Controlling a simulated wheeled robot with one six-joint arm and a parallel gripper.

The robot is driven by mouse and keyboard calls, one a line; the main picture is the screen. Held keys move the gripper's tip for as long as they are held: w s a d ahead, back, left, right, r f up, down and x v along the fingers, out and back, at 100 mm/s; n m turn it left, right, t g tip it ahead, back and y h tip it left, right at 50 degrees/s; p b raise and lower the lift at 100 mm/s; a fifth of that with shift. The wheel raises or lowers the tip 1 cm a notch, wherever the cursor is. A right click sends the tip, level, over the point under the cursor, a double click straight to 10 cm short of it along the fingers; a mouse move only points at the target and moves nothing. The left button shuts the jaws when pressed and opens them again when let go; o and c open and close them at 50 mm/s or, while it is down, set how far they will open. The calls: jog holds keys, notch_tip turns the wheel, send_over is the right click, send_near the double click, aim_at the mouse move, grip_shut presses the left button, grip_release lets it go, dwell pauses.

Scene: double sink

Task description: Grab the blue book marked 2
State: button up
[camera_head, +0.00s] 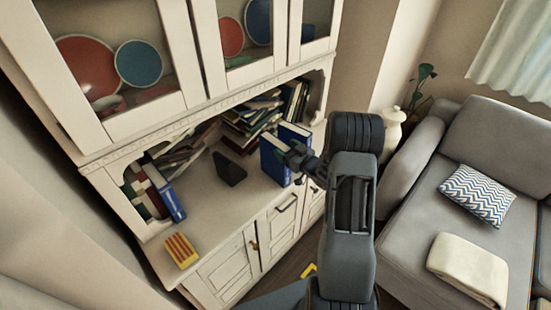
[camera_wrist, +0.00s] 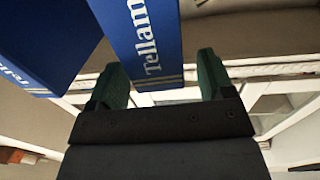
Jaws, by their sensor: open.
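Two blue books stand upright at the right part of the cabinet counter, one (camera_head: 274,160) nearer and one (camera_head: 294,133) just behind it. No number 2 can be read on either. In the wrist view one blue book (camera_wrist: 140,35) with "Tellam" on its spine reaches down between my fingers. The other blue book (camera_wrist: 40,40) is to its left, outside the fingers. My gripper (camera_head: 297,158) is at the right side of these books; it also shows in the wrist view (camera_wrist: 161,82), open, a finger on each side of the spine. Contact cannot be told.
Another blue book (camera_head: 170,200) leans at the counter's left. A dark object (camera_head: 229,168) lies mid-counter, with a book pile (camera_head: 250,120) behind. A red-yellow striped box (camera_head: 181,250) sits at the front left. The upper cabinet (camera_head: 130,115) overhangs the counter. A grey sofa (camera_head: 410,170) stands right.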

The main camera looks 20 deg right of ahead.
jog(key=shift+x, duration=1.2)
grip_shut()
jog(key=shift+r, duration=0.1)
